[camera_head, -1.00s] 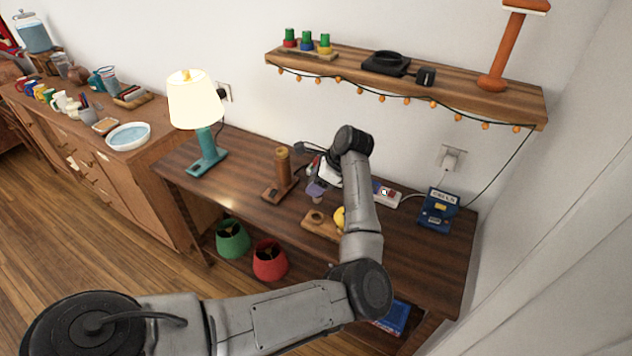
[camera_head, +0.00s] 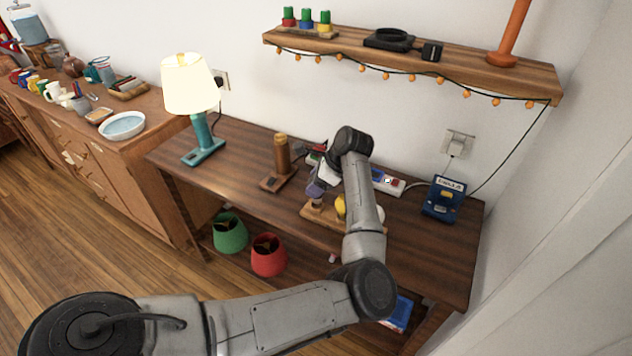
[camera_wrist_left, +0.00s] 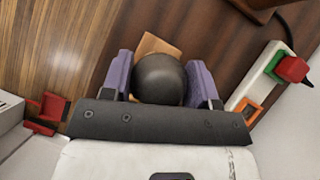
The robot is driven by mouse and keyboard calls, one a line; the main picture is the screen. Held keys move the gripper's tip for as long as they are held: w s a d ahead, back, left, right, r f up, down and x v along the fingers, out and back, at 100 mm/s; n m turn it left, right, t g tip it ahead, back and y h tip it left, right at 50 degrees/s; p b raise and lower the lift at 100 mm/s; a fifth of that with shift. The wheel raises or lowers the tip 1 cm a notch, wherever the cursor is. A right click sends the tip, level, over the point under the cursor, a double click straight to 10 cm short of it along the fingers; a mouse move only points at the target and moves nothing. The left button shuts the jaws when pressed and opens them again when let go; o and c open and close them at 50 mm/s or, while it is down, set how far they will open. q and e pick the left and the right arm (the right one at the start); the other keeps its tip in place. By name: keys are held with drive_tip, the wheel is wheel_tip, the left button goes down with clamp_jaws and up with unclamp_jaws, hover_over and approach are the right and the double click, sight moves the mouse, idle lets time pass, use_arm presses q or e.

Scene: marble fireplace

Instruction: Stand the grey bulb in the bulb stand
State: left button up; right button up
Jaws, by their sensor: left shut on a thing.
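My left gripper (camera_head: 316,190), with purple fingers, is shut on the grey bulb. In the left wrist view the bulb (camera_wrist_left: 158,78) is a dark round dome between both fingers (camera_wrist_left: 160,82). The wooden bulb stand (camera_head: 334,222) lies on the desk, and in the head view the gripper overlaps its left end. A corner of the stand (camera_wrist_left: 150,44) shows past the bulb in the wrist view. A yellow bulb (camera_head: 341,206) is at the stand, partly behind my arm. Whether the grey bulb touches the stand is hidden. My right gripper is out of view.
A wooden post on a base (camera_head: 282,157) stands left of the gripper. A power strip (camera_head: 388,183) lies behind the arm, with a blue box (camera_head: 442,200) to the right. A lit lamp (camera_head: 200,130) stands at the desk's left. The desk's front right is clear.

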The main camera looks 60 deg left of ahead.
use_arm(q)
drive_tip(key=shift+b, duration=1.05)
idle(1.9)
drive_tip(key=shift+f+b, duration=1.65)
drive_tip(key=shift+b, duration=0.05)
drive_tip(key=o, duration=1)
drive_tip(key=shift+r, duration=0.15)
drive_tip(key=p+v, duration=0.3)
drive_tip(key=v, duration=1)
drive_tip(key=shift+d+r, duration=0.15)
drive_tip(key=shift+r, duration=0.15)
drive_tip(key=shift+w, duration=0.1)
